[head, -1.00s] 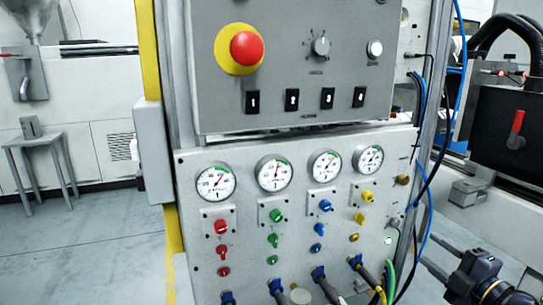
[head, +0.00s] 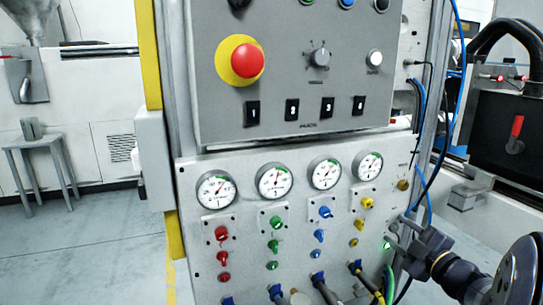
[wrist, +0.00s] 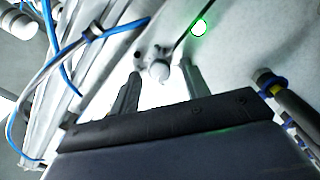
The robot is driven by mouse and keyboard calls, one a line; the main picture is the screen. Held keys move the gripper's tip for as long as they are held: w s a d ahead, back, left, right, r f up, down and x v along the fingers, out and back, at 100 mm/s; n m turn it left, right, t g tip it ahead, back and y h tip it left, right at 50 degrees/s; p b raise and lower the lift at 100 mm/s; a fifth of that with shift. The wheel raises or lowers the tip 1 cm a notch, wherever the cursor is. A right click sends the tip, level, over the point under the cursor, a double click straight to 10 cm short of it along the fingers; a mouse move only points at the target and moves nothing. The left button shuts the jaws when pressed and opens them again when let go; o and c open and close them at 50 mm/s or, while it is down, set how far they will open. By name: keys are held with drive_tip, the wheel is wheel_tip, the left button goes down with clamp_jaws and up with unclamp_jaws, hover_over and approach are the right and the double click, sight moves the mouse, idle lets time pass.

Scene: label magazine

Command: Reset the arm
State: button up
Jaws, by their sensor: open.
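My gripper (head: 399,229) is at the lower right edge of the light grey gauge panel (head: 195,250) in the head view. In the wrist view, my gripper (wrist: 160,72) is open, with its two fingers pointing at the panel face. A small round grey knob (wrist: 159,70) shows between the fingertips, with a gap on each side. I cannot tell whether the fingers touch the panel. A lit green lamp (wrist: 199,27) is just beyond the fingers and also shows in the head view (head: 387,244).
Several gauges, coloured valves and hose fittings cover the panel. A control box (head: 215,105) with a red emergency button (head: 247,61) is above. Blue cables (head: 419,110) hang at the right, near my arm. A black box with a red lever (head: 516,133) stands at the far right.

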drive_tip(key=m+p, duration=0.2)
drive_tip(key=m, duration=0.1)
drive_tip(key=m+p, duration=0.1)
drive_tip(key=p, duration=0.1)
drive_tip(key=shift+r+m, duration=0.25)
drive_tip(key=shift+m, duration=0.05)
drive_tip(key=m+p, duration=1)
drive_tip(key=shift+d+f+m+p, duration=0.1)
drive_tip(key=shift+f+m+p, duration=0.1)
drive_tip(key=shift+m+p, duration=1.2)
drive_tip(key=shift+f+m, duration=0.1)
drive_tip(key=shift+m, duration=0.2)
